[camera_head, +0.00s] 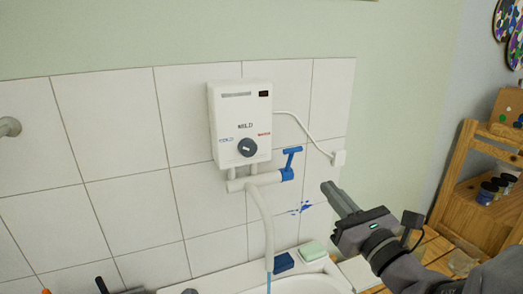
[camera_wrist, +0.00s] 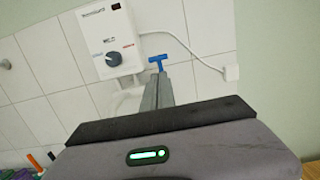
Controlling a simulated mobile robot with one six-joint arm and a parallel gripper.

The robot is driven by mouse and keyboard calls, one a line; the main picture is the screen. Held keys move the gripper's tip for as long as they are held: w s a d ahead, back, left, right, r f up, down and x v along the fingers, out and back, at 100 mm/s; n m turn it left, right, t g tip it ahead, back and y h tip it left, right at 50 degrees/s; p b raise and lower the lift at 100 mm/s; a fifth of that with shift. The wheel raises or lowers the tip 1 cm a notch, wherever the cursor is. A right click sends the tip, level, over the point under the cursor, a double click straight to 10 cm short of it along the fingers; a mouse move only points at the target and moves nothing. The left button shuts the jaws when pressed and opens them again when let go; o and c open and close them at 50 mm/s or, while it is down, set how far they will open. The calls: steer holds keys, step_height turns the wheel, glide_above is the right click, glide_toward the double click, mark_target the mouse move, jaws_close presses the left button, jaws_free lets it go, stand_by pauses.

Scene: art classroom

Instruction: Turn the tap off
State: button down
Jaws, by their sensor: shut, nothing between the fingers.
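The tap is a white pipe fitting under a white wall heater, with a blue T-shaped handle (camera_head: 291,157) at its right end. A white spout (camera_head: 262,215) runs down from it, and a thin blue stream (camera_head: 268,282) shows at its lower end. My gripper (camera_head: 332,188) is shut and empty, to the right of and below the handle, apart from it in the head view. In the wrist view the blue handle (camera_wrist: 158,61) shows just beyond the fingertips (camera_wrist: 156,80). The fingers hide part of the pipe there.
The water heater (camera_head: 240,122) has a dark dial and a cable to a wall socket (camera_head: 338,158). Below is a white sink (camera_head: 310,284) with a blue sponge (camera_head: 284,262) and a pale green soap (camera_head: 312,250) on its rim. A wooden shelf (camera_head: 470,200) stands at the right.

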mark_target(288, 164)
steer(key=p+x, duration=0.3)
steer(key=x, duration=0.9)
steer(key=shift+w+p, duration=0.3)
steer(key=shift+p, duration=0.05)
steer(key=shift+a, duration=0.15)
